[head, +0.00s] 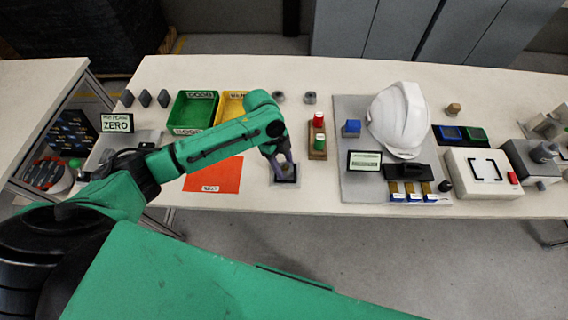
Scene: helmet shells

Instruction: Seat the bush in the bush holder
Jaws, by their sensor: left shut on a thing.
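My left gripper (284,164) reaches down from the green arm over the bush holder (292,182), a small pale block with a dark top near the table's front edge. The gripper is shut on a small brownish-grey piece, which looks like the bush (285,168). The bush is at or just above the middle of the holder. The fingers partly hide it, so I cannot tell whether it sits inside. My right gripper is not in view.
An orange sheet (213,176) lies left of the holder. Further right, a grey mat holds a white helmet shell (400,118). Green (193,110) and yellow trays lie behind the arm. Two grey round parts (310,98) stand behind.

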